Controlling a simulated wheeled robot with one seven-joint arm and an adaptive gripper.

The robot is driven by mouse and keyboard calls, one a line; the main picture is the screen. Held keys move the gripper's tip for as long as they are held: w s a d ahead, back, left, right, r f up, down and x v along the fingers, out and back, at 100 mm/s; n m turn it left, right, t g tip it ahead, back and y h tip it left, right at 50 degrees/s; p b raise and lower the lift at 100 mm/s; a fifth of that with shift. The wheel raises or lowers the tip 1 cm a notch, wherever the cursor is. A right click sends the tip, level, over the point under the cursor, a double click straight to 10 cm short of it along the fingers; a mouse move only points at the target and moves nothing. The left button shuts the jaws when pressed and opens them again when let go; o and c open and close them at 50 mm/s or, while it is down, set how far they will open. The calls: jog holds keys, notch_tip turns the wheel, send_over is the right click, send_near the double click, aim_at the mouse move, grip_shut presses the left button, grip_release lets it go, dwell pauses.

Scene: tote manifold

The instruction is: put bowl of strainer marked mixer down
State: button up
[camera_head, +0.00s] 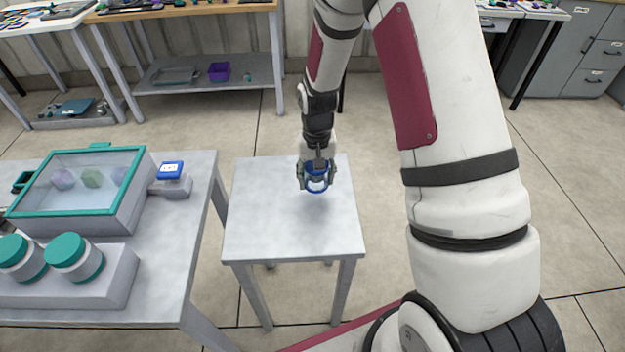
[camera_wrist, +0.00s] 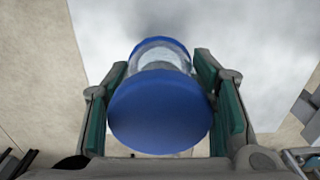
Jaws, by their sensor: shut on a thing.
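The strainer bowl (camera_wrist: 160,112) is a clear cylinder with a blue end facing the wrist camera and a blue rim at its far end. My gripper (camera_wrist: 163,95) is shut on it, with a green-padded finger on each side. In the head view my gripper (camera_head: 318,178) holds the bowl (camera_head: 317,186) over the small grey table (camera_head: 275,225), towards its back right. A soft shadow lies on the tabletop below. I cannot tell for sure whether the bowl touches the table. No mixer marking is readable on the bowl.
A larger grey table (camera_head: 175,265) at left bears a tote with a green-rimmed clear lid (camera_head: 95,180), a blue-topped device (camera_head: 171,170) and two green-capped jars (camera_head: 72,252). A gap separates the tables. The small table's front and left are clear. A shelved bench (camera_head: 205,72) stands behind.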

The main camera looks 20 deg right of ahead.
aim_at(313, 180)
jog(key=shift+w+f, duration=0.2)
jog(key=shift+w, duration=0.9)
jog(key=shift+f, duration=1.6)
jog(key=shift+f, duration=0.1)
jog(key=shift+f, duration=0.1)
jog(key=o, duration=1.2)
